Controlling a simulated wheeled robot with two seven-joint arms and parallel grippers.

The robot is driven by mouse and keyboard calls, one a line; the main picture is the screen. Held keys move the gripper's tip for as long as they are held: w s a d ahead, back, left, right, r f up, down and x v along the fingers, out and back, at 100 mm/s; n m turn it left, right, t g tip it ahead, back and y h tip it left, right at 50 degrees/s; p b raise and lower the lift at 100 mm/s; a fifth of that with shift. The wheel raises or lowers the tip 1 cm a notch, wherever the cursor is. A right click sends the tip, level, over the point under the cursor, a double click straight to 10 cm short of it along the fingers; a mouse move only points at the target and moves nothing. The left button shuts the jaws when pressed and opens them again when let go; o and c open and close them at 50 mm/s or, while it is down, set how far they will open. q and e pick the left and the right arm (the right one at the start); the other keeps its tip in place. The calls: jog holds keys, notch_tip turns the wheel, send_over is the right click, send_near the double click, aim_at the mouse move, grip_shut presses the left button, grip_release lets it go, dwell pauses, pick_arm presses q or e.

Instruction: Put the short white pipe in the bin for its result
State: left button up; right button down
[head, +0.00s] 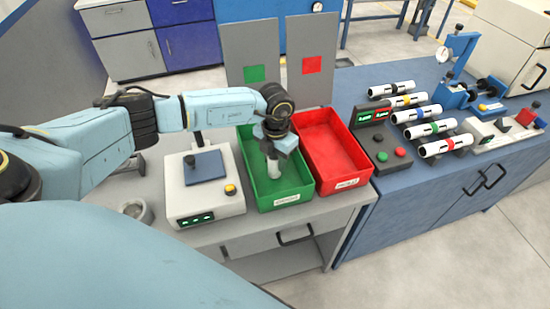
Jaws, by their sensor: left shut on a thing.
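The short white pipe (273,168) is held upright by my left gripper (271,153). It is over or inside the green bin (298,180), near the bin's middle. I cannot tell whether its lower end touches the bin floor. My left gripper is shut on the pipe and points down. The red bin (330,150) stands right beside the green bin and looks empty. A panel with a green square (254,74) stands behind the green bin, and one with a red square (312,65) behind the red bin. My right gripper is not in view.
A white device (210,208) with a blue plate and yellow button stands left of the green bin. A small round dish (137,211) is further left. Right of the red bin are a dark button box (384,148) and several colour-banded white pipes (430,128).

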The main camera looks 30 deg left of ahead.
pick_arm(q)
jog(key=shift+f+b, duration=0.4)
jog(key=shift+f, duration=0.2)
jog(key=o, duration=1.1)
notch_tip(320, 180, up, 13)
jog(key=shift+r, duration=0.2)
jog(key=shift+w, duration=0.1)
